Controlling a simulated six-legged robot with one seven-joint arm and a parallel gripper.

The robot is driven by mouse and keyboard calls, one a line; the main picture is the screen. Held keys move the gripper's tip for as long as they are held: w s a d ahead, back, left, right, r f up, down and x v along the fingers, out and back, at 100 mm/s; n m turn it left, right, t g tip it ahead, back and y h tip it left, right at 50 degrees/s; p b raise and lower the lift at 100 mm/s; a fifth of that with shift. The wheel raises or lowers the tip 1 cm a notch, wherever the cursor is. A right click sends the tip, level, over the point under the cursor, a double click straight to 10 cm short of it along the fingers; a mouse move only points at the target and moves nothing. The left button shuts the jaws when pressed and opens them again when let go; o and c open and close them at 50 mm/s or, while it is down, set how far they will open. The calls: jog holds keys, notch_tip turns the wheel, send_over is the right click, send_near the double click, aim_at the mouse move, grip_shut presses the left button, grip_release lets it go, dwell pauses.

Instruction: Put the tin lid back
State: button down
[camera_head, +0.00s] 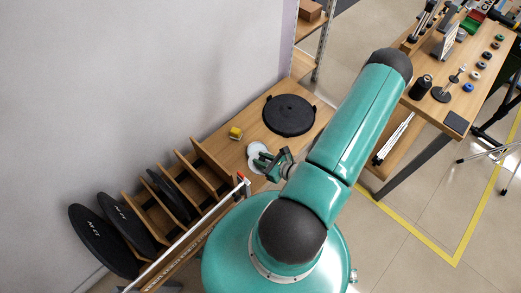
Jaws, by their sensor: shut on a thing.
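Pale round surface shows on both sides of the fingers, and I cannot tell the lid from the tin there. Whether the lid touches anything below is too small to tell.
A small yellow block (235,132) lies left of the gripper. A large black disc (289,115) lies behind it on the wooden top (222,150). Black plates (103,240) stand in a wooden rack at lower left. A workbench (425,105) with small parts is at right.

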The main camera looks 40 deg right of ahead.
jog(key=w+d+f, duration=0.2)
jog(key=w, duration=0.1)
jog(key=w+d+f, duration=0.2)
jog(key=w+f, duration=0.1)
jog(key=w+d+f, duration=0.3)
jog(key=w, duration=0.1)
jog(key=shift+f, duration=0.25)
jog(key=shift+d+f, duration=0.15)
jog(key=shift+f, duration=0.1)
jog(key=shift+w+d+f, duration=0.1)
jog(key=shift+w+f, duration=0.05)
jog(key=shift+f, duration=0.75)
jog(key=shift+w+d+f, duration=0.1)
jog(key=shift+f, duration=0.8)
jog(key=shift+f, duration=0.4)
jog(key=c, duration=1.2)
grip_release()
jog(key=shift+c, duration=0.2)
